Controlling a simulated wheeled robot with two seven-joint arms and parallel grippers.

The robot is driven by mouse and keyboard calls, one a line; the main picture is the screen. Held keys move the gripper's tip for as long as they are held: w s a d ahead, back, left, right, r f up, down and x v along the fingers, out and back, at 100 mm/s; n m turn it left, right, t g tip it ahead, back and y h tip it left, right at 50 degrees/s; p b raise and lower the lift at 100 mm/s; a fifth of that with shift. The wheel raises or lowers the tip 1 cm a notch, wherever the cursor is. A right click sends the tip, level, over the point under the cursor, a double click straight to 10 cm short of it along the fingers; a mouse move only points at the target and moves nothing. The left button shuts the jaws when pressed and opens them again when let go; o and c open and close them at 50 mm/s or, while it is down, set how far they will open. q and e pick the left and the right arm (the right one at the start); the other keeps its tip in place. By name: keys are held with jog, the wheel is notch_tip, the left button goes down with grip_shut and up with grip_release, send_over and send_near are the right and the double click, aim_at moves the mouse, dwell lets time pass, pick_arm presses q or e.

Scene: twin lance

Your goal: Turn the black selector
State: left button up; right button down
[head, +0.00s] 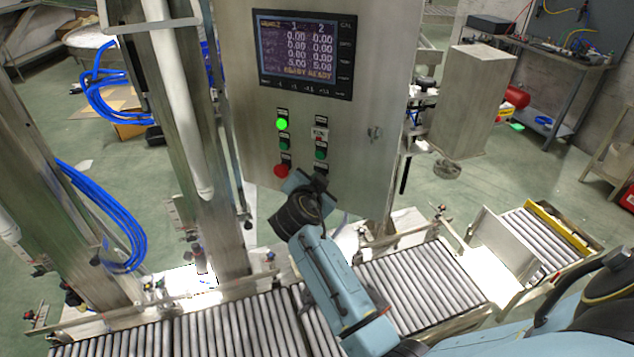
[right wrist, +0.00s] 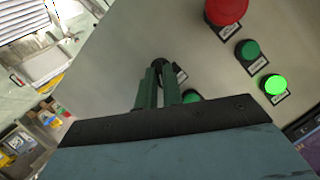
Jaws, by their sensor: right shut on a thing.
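The black selector (right wrist: 158,63) is on the grey control panel (head: 360,110), low in the right column of controls. In the right wrist view its dark round end shows between the fingertips of my right gripper (right wrist: 158,74). The gripper is shut on it, with one finger on each side. In the head view my right gripper (head: 316,184) reaches up to the panel's lower part and hides most of the selector. Which way the selector points is too small and covered to tell. My left gripper is not in view.
A red button (right wrist: 225,10), a green button (right wrist: 248,50) and a lit green lamp (right wrist: 273,85) sit beside the gripper. Another green button (head: 320,154) is just above the selector. A display (head: 305,50) is higher up. A roller conveyor (head: 425,285) runs below the panel.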

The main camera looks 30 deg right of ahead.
jog(key=shift+w+a+n+g+h+b, duration=0.2)
jog(key=shift+n+g+h+b, duration=0.65)
jog(key=shift+n, duration=0.9)
jog(key=shift+w+a+n+g+h+b, duration=0.1)
jog(key=shift+w+n+g+h+b, duration=0.3)
jog(key=shift+n+g, duration=1.05)
jog(key=shift+w+a+n+g+h+b, duration=0.15)
jog(key=shift+n+g+h+b, duration=0.65)
jog(key=shift+n, duration=1.3)
jog(key=shift+s+h, duration=0.1)
jog(key=shift+h, duration=0.15)
jog(key=c, duration=1.5)
grip_release()
jog(key=shift+c, duration=0.2)
jog(key=b+v, duration=0.1)
jog(key=v, duration=0.6)
jog(key=shift+a, duration=0.2)
